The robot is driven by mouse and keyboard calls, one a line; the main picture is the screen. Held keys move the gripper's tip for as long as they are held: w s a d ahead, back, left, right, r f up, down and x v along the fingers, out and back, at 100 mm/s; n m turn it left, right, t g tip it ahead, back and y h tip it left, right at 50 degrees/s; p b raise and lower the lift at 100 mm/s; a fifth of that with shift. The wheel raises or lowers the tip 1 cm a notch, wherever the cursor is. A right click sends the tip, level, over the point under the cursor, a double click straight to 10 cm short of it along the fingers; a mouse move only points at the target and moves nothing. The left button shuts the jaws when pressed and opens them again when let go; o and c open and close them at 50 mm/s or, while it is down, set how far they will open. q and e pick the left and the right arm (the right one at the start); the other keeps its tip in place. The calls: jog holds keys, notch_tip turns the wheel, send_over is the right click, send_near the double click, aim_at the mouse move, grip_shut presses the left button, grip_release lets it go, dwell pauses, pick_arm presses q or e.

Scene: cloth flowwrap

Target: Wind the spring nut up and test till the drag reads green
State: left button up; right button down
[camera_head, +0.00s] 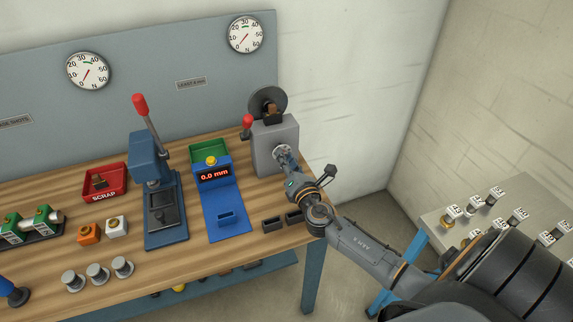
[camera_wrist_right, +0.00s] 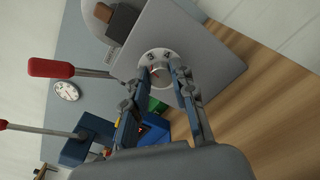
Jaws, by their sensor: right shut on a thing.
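The grey tester block (camera_head: 275,147) stands at the right end of the bench, with a red-knobbed lever (camera_head: 247,122) and a dark disc (camera_head: 267,103) on top. My right gripper (camera_head: 283,155) is at its front face. In the right wrist view the gripper (camera_wrist_right: 168,72) is shut around a round silver nut (camera_wrist_right: 160,75) on that face, fingers on both sides. The left wall dial (camera_head: 88,70) looks similar. My left gripper is out of view.
A blue gauge stand (camera_head: 226,207) reads 0.0 mm. Left of it are a blue press (camera_head: 165,205) with a red-tipped lever, a red scrap tray (camera_head: 104,181) and several silver cylinders (camera_head: 98,272). A side table (camera_head: 450,210) with tagged parts stands at right.

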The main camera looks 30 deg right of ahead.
jog(key=shift+m+b, duration=0.5)
jog(key=shift+m, duration=0.5)
jog(key=c, duration=1.1)
grip_release()
jog(key=v, duration=1.2)
jog(key=shift+d, duration=0.1)
